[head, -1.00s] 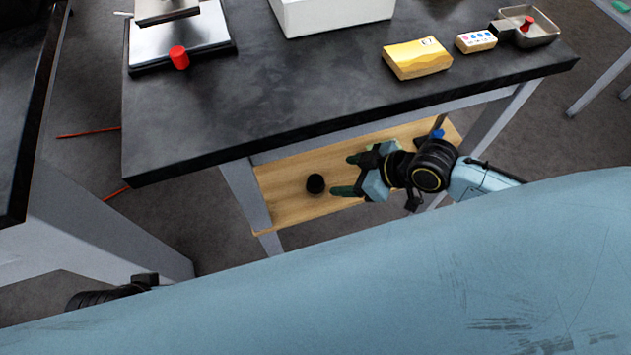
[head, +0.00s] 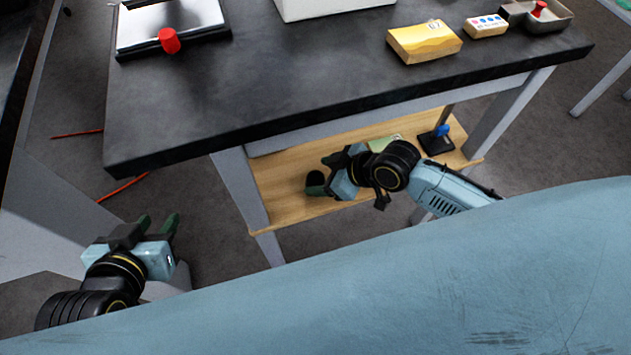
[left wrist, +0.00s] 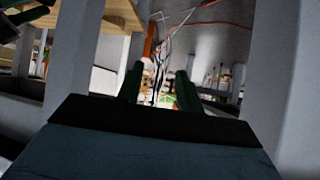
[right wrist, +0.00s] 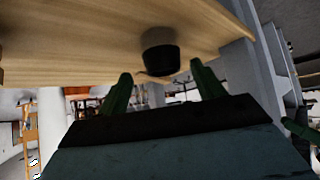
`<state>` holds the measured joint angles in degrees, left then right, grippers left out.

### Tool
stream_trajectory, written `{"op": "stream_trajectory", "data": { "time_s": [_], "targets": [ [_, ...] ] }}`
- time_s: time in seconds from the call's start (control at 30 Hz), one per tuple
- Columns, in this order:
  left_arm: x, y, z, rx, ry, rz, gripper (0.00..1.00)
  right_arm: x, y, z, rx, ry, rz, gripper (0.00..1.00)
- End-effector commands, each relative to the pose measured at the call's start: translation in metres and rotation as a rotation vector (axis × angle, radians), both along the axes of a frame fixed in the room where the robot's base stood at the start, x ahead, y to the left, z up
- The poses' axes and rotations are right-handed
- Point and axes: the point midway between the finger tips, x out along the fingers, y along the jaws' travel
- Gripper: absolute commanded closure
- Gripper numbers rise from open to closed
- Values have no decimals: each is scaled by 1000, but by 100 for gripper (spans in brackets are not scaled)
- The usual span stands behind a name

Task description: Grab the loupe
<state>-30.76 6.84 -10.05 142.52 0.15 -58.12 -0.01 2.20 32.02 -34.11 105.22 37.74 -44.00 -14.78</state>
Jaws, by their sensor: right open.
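The loupe, a small black cylinder (head: 315,177), stands on the wooden lower shelf (head: 280,205) under the dark-topped table. In the right wrist view the loupe (right wrist: 160,54) is ahead of the fingertips, about in line with the gap between them. My right gripper (head: 321,174) is open and close to it; in the head view one green finger partly covers it. The right wrist view shows both fingers (right wrist: 163,85) apart with nothing between them. My left gripper (head: 157,222) is open and empty, left of the table; its spread fingers show in the left wrist view (left wrist: 160,85).
The tabletop (head: 300,85) overhangs the shelf, and a grey table leg (head: 240,190) stands left of the loupe. A black-based stand (head: 436,143) and a pale green item (head: 384,141) are on the shelf to the right. A yellow box (head: 424,43) lies on the tabletop.

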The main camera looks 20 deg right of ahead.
Motion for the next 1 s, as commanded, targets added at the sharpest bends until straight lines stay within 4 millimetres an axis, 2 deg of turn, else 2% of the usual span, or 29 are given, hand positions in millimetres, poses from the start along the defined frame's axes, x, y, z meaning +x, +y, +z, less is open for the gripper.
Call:
{"op": "stream_trajectory", "data": {
  "time_s": [0.3, 0.6, 0.8, 1.0],
  "targets": [
    [30, -18, 43, -83, -314, -26, 64, 6, 14, -16, 2, 0, 0, 32],
    [40, -29, 86, -156, -567, -43, 64, 14, 23, -28, 0, 1, -1, 32],
    [41, -31, 96, -171, -619, -47, 64, 16, 25, -30, 0, 1, -1, 32],
    [41, -31, 96, -170, -618, -47, 64, 16, 25, -30, 0, 1, -1, 34]
  ]
}}
